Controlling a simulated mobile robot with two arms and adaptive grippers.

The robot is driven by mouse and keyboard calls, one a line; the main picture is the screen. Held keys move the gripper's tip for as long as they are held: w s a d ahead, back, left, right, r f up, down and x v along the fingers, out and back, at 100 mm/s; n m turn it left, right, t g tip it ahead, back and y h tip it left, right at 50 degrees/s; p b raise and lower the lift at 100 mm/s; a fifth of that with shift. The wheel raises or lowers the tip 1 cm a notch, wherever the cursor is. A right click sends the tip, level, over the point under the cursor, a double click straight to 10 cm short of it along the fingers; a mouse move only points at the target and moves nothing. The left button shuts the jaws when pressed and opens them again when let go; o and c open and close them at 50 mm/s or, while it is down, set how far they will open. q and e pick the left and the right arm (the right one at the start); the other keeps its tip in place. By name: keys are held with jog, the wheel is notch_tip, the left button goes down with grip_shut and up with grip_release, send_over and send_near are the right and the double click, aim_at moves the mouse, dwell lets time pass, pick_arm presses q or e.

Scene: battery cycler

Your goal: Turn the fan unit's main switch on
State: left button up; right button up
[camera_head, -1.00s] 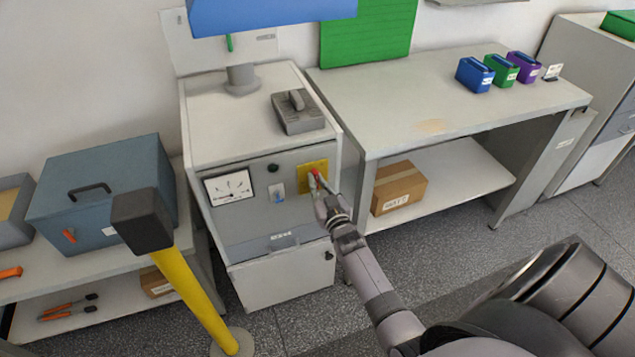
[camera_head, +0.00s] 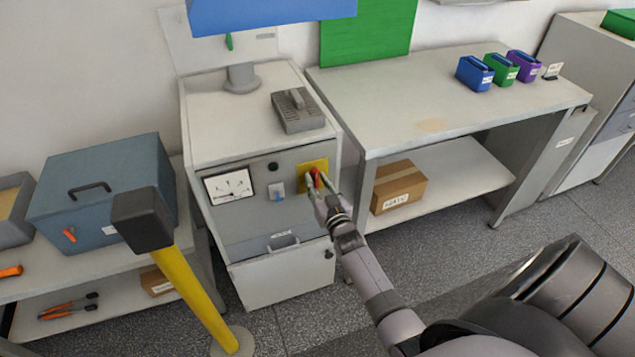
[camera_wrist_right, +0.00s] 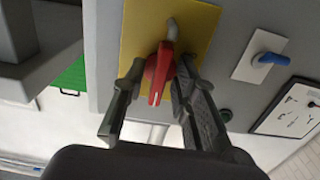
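A grey cabinet (camera_head: 262,215) stands in the middle of the head view. On its front panel is a yellow plate (camera_head: 305,188) with a red switch handle (camera_head: 316,178). In the right wrist view the red handle (camera_wrist_right: 158,74) stands out from the yellow plate (camera_wrist_right: 200,28). My right gripper (camera_head: 319,189) is at the plate, with its fingers apart on either side of the handle. In the wrist view the gripper (camera_wrist_right: 158,92) shows a gap at the left finger; the right finger is close to the handle, and I cannot tell whether it touches. My left gripper is not in view.
Left of the yellow plate are a small blue-lever switch (camera_head: 277,191), a black knob (camera_head: 273,167) and a dial meter (camera_head: 229,187). A yellow post with a dark head (camera_head: 190,290) stands in front at left. A table (camera_head: 440,105) stands at right.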

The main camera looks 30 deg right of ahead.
jog(key=v, duration=1.2)
dwell(0.5)
jog(key=s+a+f+n+g+y, duration=0.1)
jog(key=s+a+f+g, duration=0.25)
jog(key=f, duration=0.55)
jog(key=s+a+f+n+g+y, duration=0.1)
jog(key=s+a+f+g+y, duration=0.3)
jog(key=f, duration=0.6)
jog(key=s+a+f+h, duration=0.1)
jog(key=s+a+f, duration=0.1)
jog(key=s+f, duration=0.5)
jog(key=s+f+n+g, duration=0.1)
jog(key=s+f+g, duration=0.2)
jog(key=s, duration=0.6)
jog(key=s+a+f+n+g, duration=0.1)
jog(key=s+f+g, duration=0.2)
jog(key=s+f, duration=0.5)
jog(key=s+a+f+n+g, duration=0.1)
jog(key=s+f+g, duration=0.2)
jog(key=s, duration=0.7)
notch_tip(320, 180, down, 2)
jog(key=shift+f, duration=0.25)
